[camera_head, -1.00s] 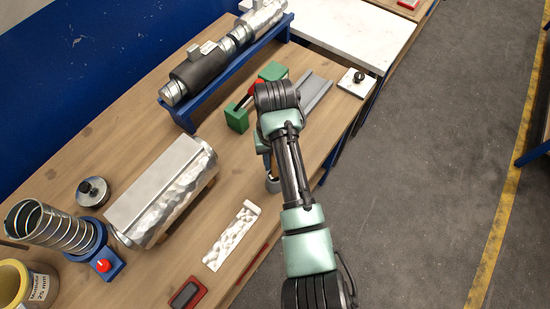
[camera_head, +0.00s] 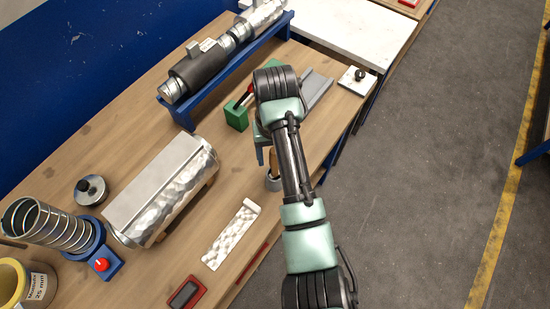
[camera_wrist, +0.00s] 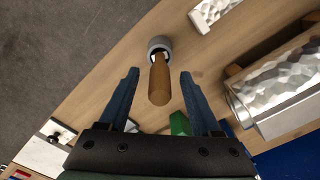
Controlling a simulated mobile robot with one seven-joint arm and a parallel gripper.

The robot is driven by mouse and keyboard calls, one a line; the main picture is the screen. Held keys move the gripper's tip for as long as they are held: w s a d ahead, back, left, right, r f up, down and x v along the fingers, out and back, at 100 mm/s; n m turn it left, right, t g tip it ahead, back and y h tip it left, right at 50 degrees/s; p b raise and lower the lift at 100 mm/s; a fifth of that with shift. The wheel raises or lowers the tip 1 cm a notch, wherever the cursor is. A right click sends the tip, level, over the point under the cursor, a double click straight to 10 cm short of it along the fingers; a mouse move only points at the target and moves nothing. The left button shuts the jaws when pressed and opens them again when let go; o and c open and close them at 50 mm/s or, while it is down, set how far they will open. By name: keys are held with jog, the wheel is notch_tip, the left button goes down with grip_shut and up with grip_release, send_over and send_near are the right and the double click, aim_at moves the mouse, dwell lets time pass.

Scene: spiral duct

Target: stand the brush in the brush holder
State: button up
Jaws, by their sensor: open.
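A grey round cup, which looks like the brush holder (camera_wrist: 159,44), stands on the bench. It also shows in the head view (camera_head: 273,184), beside my arm. A brown wooden handle, which looks like the brush (camera_wrist: 159,82), stands upright in the cup, its free end toward the wrist camera. Its lower end is hidden inside the cup. My gripper (camera_wrist: 160,74) is open, with one blue finger on each side of the handle and a visible gap on both sides. In the head view my arm hides most of the gripper; part of a finger shows beside the handle (camera_head: 273,160).
A foil-wrapped duct (camera_head: 160,190) lies left of the cup, with a crumpled foil strip (camera_head: 232,235) nearer. A green block (camera_head: 236,116) stands behind my gripper. A blue rack (camera_head: 225,75) carries a duct at the back. Bare wood surrounds the cup.

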notch_tip(320, 180, up, 10)
jog(key=p, duration=0.5)
jog(key=shift+r, duration=0.15)
dwell(0.5)
